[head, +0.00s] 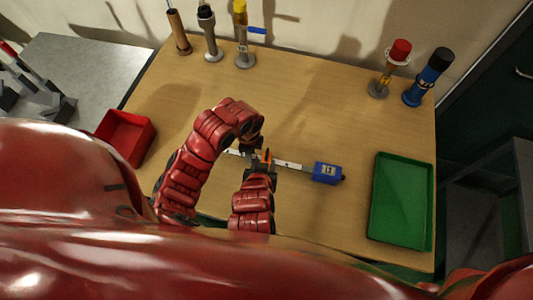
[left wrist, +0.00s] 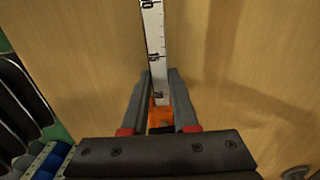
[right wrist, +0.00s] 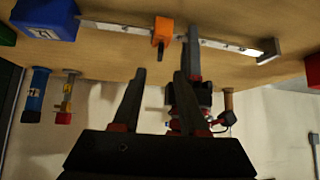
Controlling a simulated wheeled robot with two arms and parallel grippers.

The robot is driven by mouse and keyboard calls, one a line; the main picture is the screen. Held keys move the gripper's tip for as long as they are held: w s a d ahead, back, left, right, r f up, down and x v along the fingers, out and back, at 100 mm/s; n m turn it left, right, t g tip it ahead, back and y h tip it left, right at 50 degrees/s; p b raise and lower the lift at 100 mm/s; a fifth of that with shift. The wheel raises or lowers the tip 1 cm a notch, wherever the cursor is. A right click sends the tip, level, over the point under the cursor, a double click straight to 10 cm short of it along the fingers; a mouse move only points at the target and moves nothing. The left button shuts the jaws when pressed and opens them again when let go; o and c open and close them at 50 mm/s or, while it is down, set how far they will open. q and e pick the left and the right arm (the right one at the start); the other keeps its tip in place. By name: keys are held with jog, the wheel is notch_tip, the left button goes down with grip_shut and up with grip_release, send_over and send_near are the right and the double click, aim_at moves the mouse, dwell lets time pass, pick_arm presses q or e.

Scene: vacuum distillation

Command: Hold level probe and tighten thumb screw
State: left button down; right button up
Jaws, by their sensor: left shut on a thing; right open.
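The level probe is a white ruler (head: 290,165) with a blue box (head: 327,173) on its right end and an orange slider (head: 267,156) along it. In the left wrist view, the ruler (left wrist: 153,40) runs between the fingers of my left gripper (left wrist: 160,78). That gripper is shut on the probe, close to the orange slider (left wrist: 160,112). In the right wrist view, my right gripper (right wrist: 163,72) is open and empty, just short of the orange slider (right wrist: 162,31). A small dark part on the slider (right wrist: 160,48) may be the thumb screw; its detail is too small to tell.
A green tray (head: 403,200) lies at the table's right and a red bin (head: 126,136) at its left. Several stands with tools line the back, including a yellow-topped one (head: 241,30) and a blue one (head: 427,78). The table between is clear.

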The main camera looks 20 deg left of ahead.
jog(key=x, duration=0.8)
jog(key=shift+f, duration=0.1)
grip_shut()
